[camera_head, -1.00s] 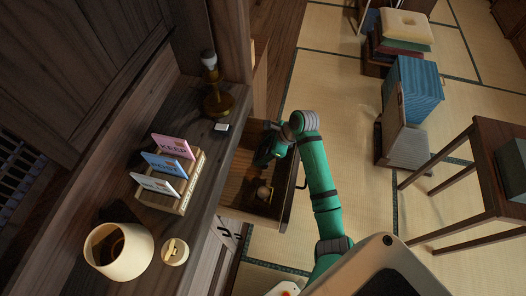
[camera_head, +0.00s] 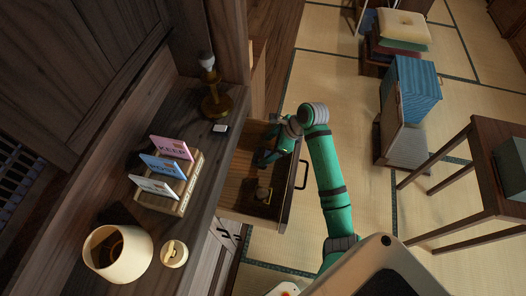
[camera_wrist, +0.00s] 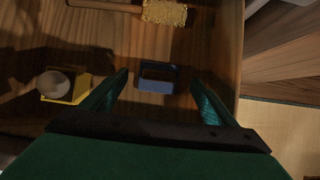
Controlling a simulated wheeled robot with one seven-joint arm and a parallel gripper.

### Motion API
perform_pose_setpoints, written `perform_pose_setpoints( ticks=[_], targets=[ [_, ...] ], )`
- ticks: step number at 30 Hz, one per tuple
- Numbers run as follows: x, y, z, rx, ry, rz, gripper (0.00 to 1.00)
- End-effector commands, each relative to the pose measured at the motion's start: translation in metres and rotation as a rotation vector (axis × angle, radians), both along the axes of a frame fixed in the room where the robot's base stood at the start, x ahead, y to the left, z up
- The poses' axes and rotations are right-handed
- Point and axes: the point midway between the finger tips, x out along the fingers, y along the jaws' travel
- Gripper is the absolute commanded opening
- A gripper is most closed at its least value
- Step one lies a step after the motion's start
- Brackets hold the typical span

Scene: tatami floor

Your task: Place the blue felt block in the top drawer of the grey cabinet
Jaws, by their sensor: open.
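The open drawer (camera_head: 238,190) of the grey-brown cabinet (camera_head: 216,262) shows its wooden floor. A small blue block (camera_wrist: 157,86) with a dark upper face lies on the drawer floor in the wrist view. My gripper (camera_wrist: 158,78) is open, with one finger on each side of the block in that view. I cannot tell whether the fingers touch it, but they look apart from it. In the head view my gripper (camera_head: 265,158) is over or inside the drawer, and the block is hidden there.
The drawer also holds a yellow item with a round knob (camera_wrist: 58,86) and a gold textured piece (camera_wrist: 164,13). The cabinet top bears a letter rack (camera_head: 186,190), a lamp (camera_head: 213,100), and a cream pot (camera_head: 118,250). Tatami floor lies right of the drawer.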

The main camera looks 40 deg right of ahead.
Motion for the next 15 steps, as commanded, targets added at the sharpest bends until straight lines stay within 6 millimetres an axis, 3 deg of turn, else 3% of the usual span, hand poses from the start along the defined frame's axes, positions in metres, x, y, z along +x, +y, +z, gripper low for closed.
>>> perform_pose_setpoints(
  ticks=[6, 15],
  targets=[
    [-0.016, -0.016, 0.038, -0.002, 0.000, -0.001, 0.81],
    [-0.026, -0.025, 0.063, 0.000, 0.000, 0.000, 0.81]
  ],
)
